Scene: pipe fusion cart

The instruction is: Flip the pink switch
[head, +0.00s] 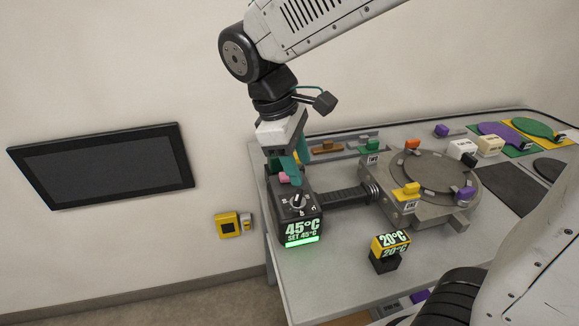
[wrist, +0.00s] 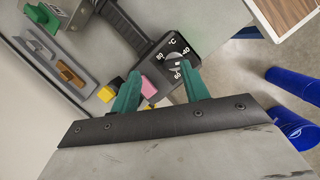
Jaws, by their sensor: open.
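The pink switch (head: 284,180) sits on top of a dark control box (head: 297,212) with a round dial and a green "45°C, SET 45°C" display. In the wrist view the pink switch (wrist: 148,88) shows between my teal fingers, close beside the left one, with the dial (wrist: 177,61) beyond. My gripper (head: 290,172) is just above the box, pointing down. Its two fingers stand apart in the wrist view (wrist: 163,77), with nothing held. Whether a finger touches the switch I cannot tell. The switch is partly hidden by a finger.
A black ribbed bar (head: 345,196) joins the box to a round turntable (head: 432,172) with coloured knobs. A yellow box (head: 227,225) is on the wall.

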